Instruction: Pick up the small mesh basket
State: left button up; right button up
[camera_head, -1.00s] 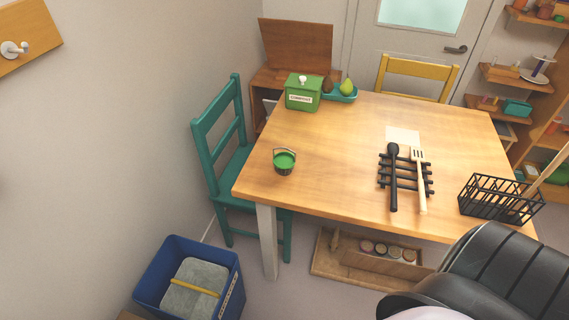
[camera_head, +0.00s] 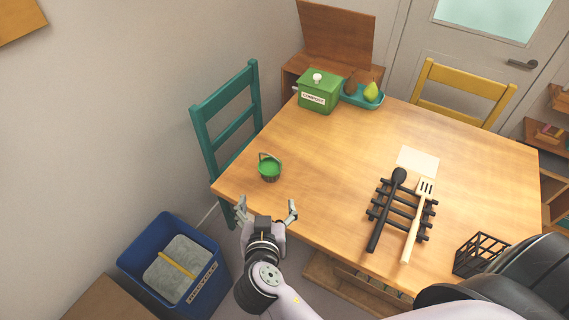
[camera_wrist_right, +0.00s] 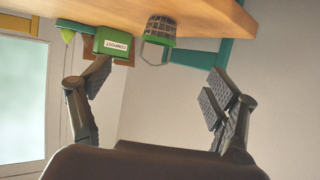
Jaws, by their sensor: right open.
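The small mesh basket (camera_head: 269,168), dark mesh with a green inside and a raised thin handle, stands upright on the wooden table (camera_head: 330,165) near its left corner. My right gripper (camera_head: 267,208) is open and empty at the table's near left edge, its fingers spread towards the basket but apart from it. In the right wrist view, which looks upside down, the basket (camera_wrist_right: 160,30) hangs at the top, beyond and between the open fingers (camera_wrist_right: 158,88). My left gripper is not in view.
A green compost box (camera_head: 319,92) and a teal tray (camera_head: 362,97) with a pear stand at the back. A black rack (camera_head: 402,211) with two utensils and a black wire basket (camera_head: 478,253) are to the right. A teal chair (camera_head: 225,120) and blue bin (camera_head: 175,268) are left.

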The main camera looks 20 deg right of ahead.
jog(key=p, duration=0.2)
send_near(271, 161)
jog(key=shift+s+a, duration=0.25)
jog(key=shift+w+d+f, duration=0.15)
jog(key=shift+w+f, duration=0.2)
jog(key=shift+w, duration=0.15)
jog(key=shift+w+d, duration=0.15)
jog(key=shift+w, duration=0.1)
jog(key=p+x, duration=0.1)
jog(key=x, duration=0.3)
jog(key=shift+w+d+f+p, duration=0.1)
jog(key=shift+w+d+p, duration=0.15)
jog(key=shift+w+p, duration=0.1)
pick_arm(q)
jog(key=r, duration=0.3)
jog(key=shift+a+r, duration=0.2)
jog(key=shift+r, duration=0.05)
pick_arm(e)
jog(key=shift+c, duration=0.4)
jog(key=c, duration=0.5)
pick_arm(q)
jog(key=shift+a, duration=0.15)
pick_arm(e)
jog(key=c, duration=0.8)
